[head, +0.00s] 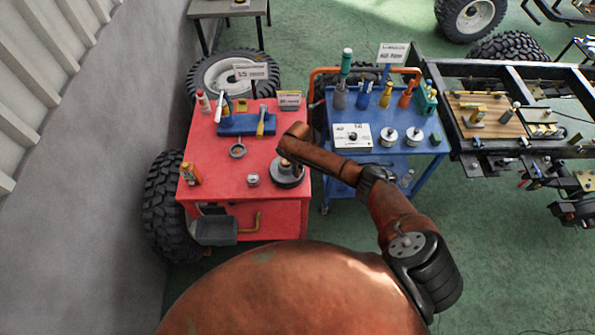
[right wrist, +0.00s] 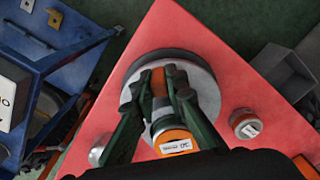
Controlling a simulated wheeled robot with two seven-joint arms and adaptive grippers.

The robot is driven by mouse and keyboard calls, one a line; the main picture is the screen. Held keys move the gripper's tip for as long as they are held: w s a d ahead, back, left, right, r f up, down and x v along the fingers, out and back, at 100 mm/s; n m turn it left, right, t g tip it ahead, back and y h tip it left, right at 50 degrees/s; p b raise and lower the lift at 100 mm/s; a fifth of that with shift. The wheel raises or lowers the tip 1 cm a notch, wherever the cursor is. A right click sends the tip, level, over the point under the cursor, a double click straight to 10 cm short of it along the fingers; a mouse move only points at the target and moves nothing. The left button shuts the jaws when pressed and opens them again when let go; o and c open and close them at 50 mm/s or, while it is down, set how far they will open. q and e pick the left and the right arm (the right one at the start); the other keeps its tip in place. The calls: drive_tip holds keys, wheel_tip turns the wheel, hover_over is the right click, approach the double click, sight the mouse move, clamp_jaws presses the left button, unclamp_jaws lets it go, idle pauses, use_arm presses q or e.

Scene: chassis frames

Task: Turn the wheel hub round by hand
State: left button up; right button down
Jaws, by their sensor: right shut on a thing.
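The wheel hub (head: 288,178) is a round metal disc with a dark rim, lying flat near the right edge of the red bench (head: 215,172). In the right wrist view the hub (right wrist: 207,92) shows as a pale disc with a copper-coloured post (right wrist: 158,77) standing up at its middle. My right gripper (right wrist: 162,92) comes down over the hub, its green fingers on either side of the post and shut on it. In the head view my arm covers part of the hub, and the fingers are hard to make out. My left gripper is out of view.
A small can (head: 253,180) and a metal ring (head: 237,150) are left of the hub. A blue tool holder (head: 246,124) is farther back. A blue cart (head: 337,105) with bottles and a white box (head: 352,128) stands to the right. A grey bin (head: 215,231) hangs in front.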

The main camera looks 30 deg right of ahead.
drive_tip(key=c, duration=1.9)
unclamp_jaws()
drive_tip(key=shift+c, duration=0.2)
wheel_tip(320, 180, up, 12)
